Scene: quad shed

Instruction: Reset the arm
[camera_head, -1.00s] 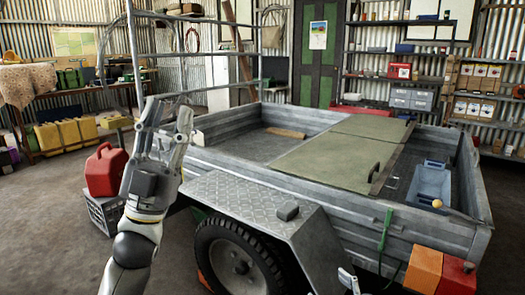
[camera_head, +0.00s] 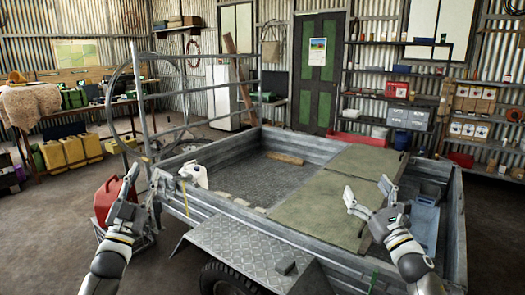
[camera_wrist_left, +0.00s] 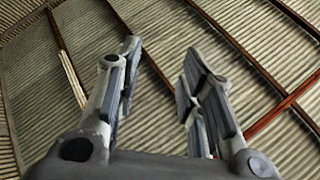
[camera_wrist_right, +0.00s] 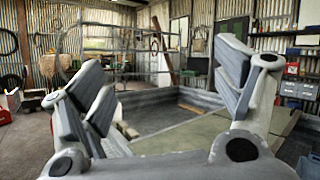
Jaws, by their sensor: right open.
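My left gripper (camera_head: 128,180) is raised at the left of the head view, in front of the red fuel can. In the left wrist view its two fingers (camera_wrist_left: 158,85) stand apart with only corrugated roofing behind them, so it is open and empty. My right gripper (camera_head: 372,192) is over the right part of the trailer in the head view. In the right wrist view its fingers (camera_wrist_right: 168,90) are spread wide with nothing between them.
The metal trailer (camera_head: 232,204) fills the middle, with a green-grey board (camera_head: 318,205) and a blue tray (camera_head: 424,222) in its bed. A red fuel can (camera_head: 104,200) stands at its left. Yellow containers (camera_head: 70,152) and shelving (camera_head: 400,75) are farther back. Open floor lies at the left.

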